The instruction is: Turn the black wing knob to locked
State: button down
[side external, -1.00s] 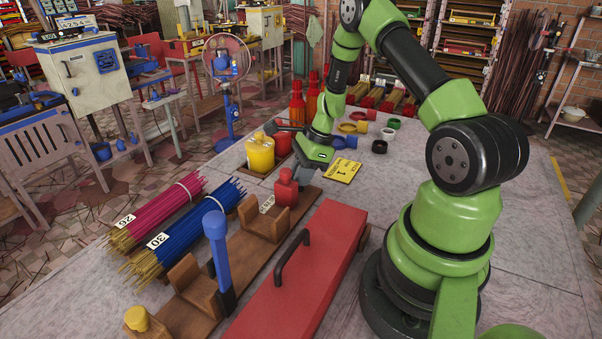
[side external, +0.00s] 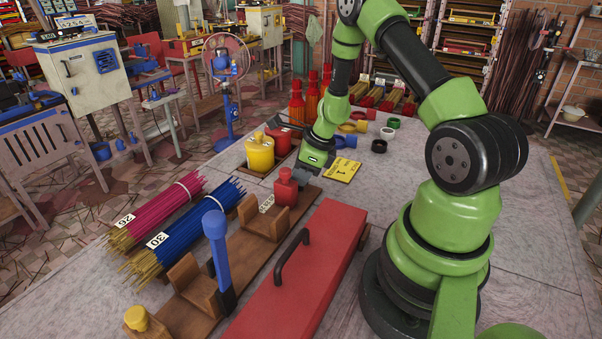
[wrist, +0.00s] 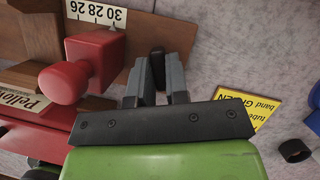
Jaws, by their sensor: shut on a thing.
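The black wing knob (wrist: 158,63) shows in the wrist view as a dark upright piece between my two grey fingers. My gripper (wrist: 160,72) is shut on it, with a finger on each side. In the side external view my gripper (side external: 304,178) is low at the far end of the wooden rail (side external: 244,244), just right of a red block with a round top (side external: 286,188). The knob is hidden there behind the red block and my gripper. I cannot read any locked mark or the knob's exact angle.
The red block (wrist: 108,52) and a white number scale (wrist: 97,12) are close left of my fingers. A yellow card (wrist: 252,103) lies to the right. A yellow pot (side external: 260,152) and a long red lid with a black handle (side external: 300,270) are nearby.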

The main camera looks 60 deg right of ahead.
jog(key=c, duration=1.1)
grip_release()
jog(key=v, duration=1)
jog(key=shift+s, duration=0.1)
